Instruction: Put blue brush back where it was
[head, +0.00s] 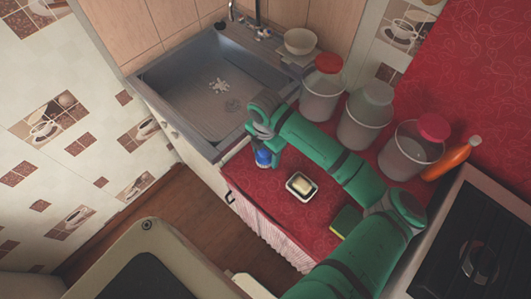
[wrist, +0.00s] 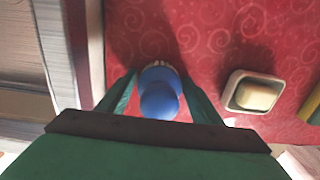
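The blue brush (wrist: 159,98) stands on the red counter in the wrist view, its rounded blue knob towards me and a fringe of pale bristles at its far edge. My gripper (wrist: 160,77) is directly above it, one green finger on each side. The fingertips come very near the brush's lower body, and I cannot tell whether they touch it. In the head view my gripper (head: 263,147) is over the counter by the sink, with the brush (head: 263,158) showing blue below it. The arm hides part of the counter.
A small dish with a yellowish bar (head: 301,186) sits to the right of the brush. The sink (head: 205,95) is behind and left. Several clear containers, one a jar (head: 321,90), and an orange bottle (head: 452,159) stand at the back. A green-yellow sponge (head: 346,221) lies right.

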